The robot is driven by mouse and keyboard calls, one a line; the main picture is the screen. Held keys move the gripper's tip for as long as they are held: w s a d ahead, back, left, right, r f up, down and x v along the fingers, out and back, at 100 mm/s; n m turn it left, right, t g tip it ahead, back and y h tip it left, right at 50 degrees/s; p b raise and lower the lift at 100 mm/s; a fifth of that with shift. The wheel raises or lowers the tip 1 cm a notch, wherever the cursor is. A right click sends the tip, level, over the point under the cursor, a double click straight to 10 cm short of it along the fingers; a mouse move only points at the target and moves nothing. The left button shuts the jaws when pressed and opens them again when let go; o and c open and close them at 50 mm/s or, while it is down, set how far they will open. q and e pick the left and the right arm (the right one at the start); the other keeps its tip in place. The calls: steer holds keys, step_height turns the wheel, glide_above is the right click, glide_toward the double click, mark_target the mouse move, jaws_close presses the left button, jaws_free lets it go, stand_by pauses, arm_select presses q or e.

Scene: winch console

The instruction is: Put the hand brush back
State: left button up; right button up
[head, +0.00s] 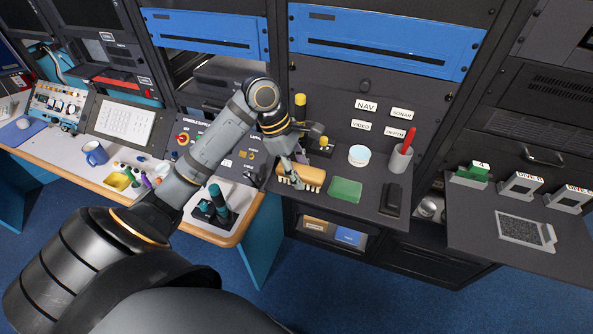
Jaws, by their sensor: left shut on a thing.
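The hand brush (310,174) has a tan wooden body with pale bristles along its lower side. It is at the left part of the dark console shelf (321,209), left of a green pad. My left gripper (291,177) comes down from above at the brush's left end and is shut on it. The fingers partly hide that end. I cannot tell whether the bristles touch the shelf. My right gripper is not in view.
A green pad (345,190), a black handset (391,199), a white round tub (359,155) and a grey cup (400,158) with a red-handled item stand right of the brush. A joystick unit (214,206) and blue mug (95,153) are left.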

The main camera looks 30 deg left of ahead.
arm_select(q)
steer(key=w+a+f, duration=0.2)
steer(key=w+a+f+p, duration=0.1)
steer(key=w+a+f, duration=0.1)
steer(key=w+f, duration=0.1)
steer(key=w+a+f, duration=0.2)
steer(key=w, duration=0.1)
steer(key=shift+w+a+f, duration=0.1)
steer(key=shift+a+f, duration=0.1)
steer(key=shift+w+a+f, duration=0.15)
steer(key=shift+a+f, duration=0.05)
steer(key=shift+f, duration=0.2)
steer(key=f, duration=0.1)
steer(key=f+p, duration=0.1)
steer(key=f, duration=0.1)
steer(key=shift+w+a+f+p, duration=0.2)
steer(key=shift+f+p, duration=0.05)
steer(key=shift+p, duration=0.05)
steer(key=shift+f, duration=0.15)
steer(key=o, duration=1)
steer(key=shift+f, duration=0.1)
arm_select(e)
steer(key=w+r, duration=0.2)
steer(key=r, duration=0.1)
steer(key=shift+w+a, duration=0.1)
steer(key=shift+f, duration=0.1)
